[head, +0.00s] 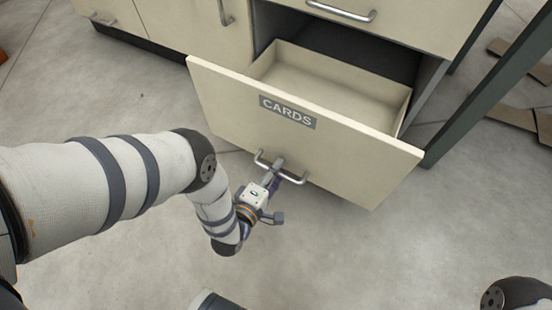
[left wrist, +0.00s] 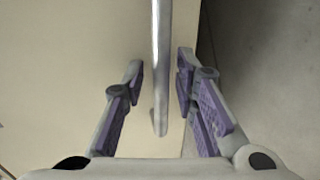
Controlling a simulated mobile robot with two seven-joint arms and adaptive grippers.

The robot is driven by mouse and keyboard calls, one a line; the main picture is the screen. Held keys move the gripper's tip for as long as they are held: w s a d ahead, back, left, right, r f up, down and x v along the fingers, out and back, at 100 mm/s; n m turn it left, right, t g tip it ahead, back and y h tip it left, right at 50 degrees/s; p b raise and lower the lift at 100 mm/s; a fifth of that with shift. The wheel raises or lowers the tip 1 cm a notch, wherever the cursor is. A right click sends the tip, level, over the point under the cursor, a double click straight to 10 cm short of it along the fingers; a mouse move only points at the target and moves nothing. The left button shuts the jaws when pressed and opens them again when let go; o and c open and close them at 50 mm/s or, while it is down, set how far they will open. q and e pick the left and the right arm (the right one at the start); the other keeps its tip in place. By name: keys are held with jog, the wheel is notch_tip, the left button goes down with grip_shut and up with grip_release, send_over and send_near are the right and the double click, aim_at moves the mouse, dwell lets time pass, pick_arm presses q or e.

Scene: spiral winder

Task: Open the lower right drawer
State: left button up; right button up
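The lower right drawer (head: 235,103) is pulled well out of its cabinet, with its empty inside showing. Its cream front bears a grey label reading "CARDS". The metal bar handle (head: 300,180) is low on the front; it also shows in the left wrist view (left wrist: 160,60). My left gripper (head: 276,172) is at the handle. In the left wrist view its purple-padded fingers (left wrist: 160,75) stand on either side of the bar, with a gap visible on both sides, so it is open around the handle. My right gripper is out of view.
Above is another closed drawer (head: 410,22) with a bar handle. A closed cabinet front (head: 190,30) is to the left. A dark green post (head: 490,85) stands close at the right. Brown flat pieces (head: 510,115) lie beyond it. The grey floor (head: 370,255) before the drawer is clear.

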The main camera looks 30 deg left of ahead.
pick_arm(q)
jog(key=v, duration=1.2)
